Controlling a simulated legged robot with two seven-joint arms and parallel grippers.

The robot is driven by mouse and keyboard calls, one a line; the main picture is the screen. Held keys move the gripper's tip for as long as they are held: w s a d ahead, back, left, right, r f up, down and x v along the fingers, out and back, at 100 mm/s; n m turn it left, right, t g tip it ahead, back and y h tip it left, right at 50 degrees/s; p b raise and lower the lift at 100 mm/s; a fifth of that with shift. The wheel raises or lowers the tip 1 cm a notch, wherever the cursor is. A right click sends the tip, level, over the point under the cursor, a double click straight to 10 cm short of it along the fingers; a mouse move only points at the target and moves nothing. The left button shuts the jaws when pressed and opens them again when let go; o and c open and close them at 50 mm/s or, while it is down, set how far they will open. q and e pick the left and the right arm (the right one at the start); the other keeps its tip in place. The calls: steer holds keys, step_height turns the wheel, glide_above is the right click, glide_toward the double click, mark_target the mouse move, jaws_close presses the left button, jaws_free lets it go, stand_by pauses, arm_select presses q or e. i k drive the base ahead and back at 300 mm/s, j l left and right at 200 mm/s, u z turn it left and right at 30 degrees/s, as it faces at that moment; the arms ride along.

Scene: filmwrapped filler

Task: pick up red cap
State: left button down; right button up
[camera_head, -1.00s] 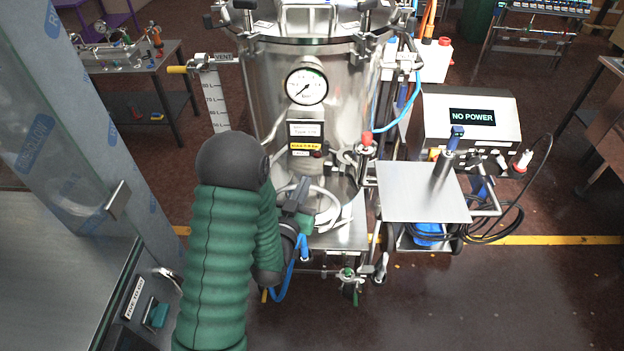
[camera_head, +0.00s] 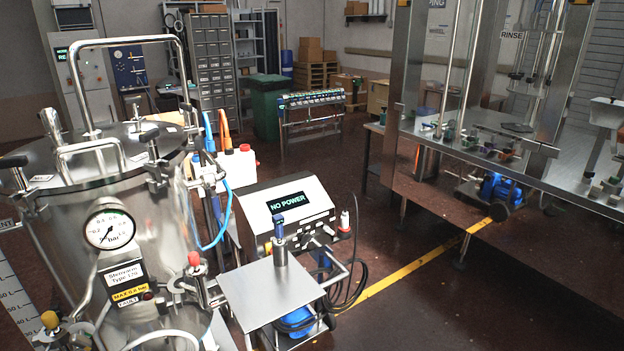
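A small red cap (camera_head: 245,148) sits on top of a white container (camera_head: 238,165) behind the steel vessel's right side. A second red part, a knob (camera_head: 194,258), tops a valve on the front right of the steel vessel (camera_head: 140,235). I cannot tell which of the two the task means. Neither of my grippers is in view.
A control box reading NO POWER (camera_head: 288,210) stands right of the vessel, behind a small steel shelf (camera_head: 262,295). Black and blue hoses hang beside it. A steel filling machine (camera_head: 470,150) stands at the right. The floor (camera_head: 420,315) in front is clear.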

mark_target(196, 268)
steer(key=i+l, duration=0.1)
steer(key=i+l+u, duration=0.1)
steer(key=u, duration=0.4)
steer(key=i+l+u, duration=0.15)
steer(key=u, duration=0.3)
steer(key=i+l+u, duration=0.1)
steer(key=u, duration=0.4)
